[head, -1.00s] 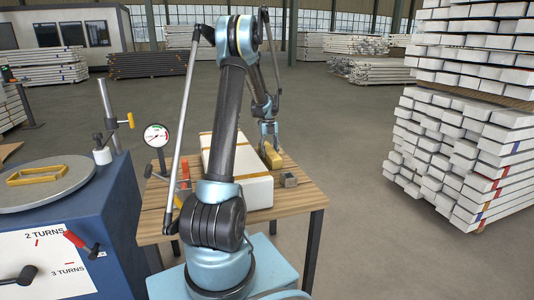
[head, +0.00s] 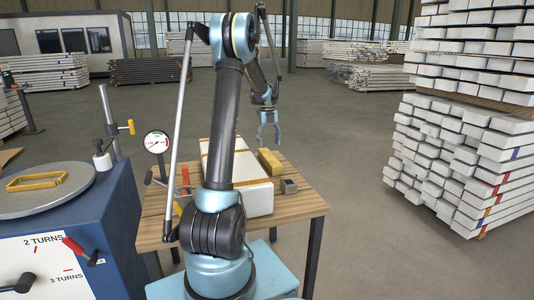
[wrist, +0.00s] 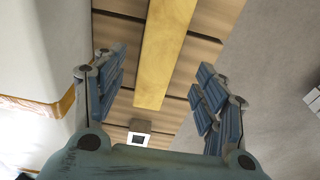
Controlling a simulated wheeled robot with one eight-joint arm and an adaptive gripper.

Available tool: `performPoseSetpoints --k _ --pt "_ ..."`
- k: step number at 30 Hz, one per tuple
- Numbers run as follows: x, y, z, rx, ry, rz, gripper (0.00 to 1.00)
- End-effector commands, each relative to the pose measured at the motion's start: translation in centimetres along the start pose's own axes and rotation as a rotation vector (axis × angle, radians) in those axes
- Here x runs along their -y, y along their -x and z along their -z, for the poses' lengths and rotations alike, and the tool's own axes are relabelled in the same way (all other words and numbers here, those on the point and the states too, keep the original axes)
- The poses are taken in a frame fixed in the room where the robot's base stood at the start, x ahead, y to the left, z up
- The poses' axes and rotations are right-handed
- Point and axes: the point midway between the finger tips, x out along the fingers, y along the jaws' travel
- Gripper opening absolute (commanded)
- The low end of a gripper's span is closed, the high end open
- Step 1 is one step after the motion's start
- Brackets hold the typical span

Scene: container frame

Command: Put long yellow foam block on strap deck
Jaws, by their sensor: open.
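The long yellow foam block (head: 270,162) lies flat on the slatted wooden table top (head: 300,203), along the right side of a long white box. I take this table top to be the strap deck. My gripper (head: 269,144) hangs above the block, open and empty, with a visible gap. In the wrist view the block (wrist: 163,55) runs away from me between and beyond my spread fingers (wrist: 160,95), not touched by them. The table slats show on both sides of it.
The white box (head: 252,197), with an orange band, stands close left of the block. A small grey metal piece (head: 289,186) sits near the block's front end. A dial gauge (head: 157,142) and red lever (head: 185,178) are at left. A blue turntable machine (head: 125,210) stands further left.

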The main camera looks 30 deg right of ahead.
Motion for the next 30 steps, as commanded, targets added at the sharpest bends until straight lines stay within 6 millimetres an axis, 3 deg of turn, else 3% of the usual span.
performPoseSetpoints --k 3,9,30 --pt "0.0 1.8 0.0 0.000 0.000 0.000 0.65" --pt "0.0 3.3 0.0 0.000 0.000 0.000 0.65" --pt "-0.1 3.5 0.0 0.000 0.001 0.000 0.65"
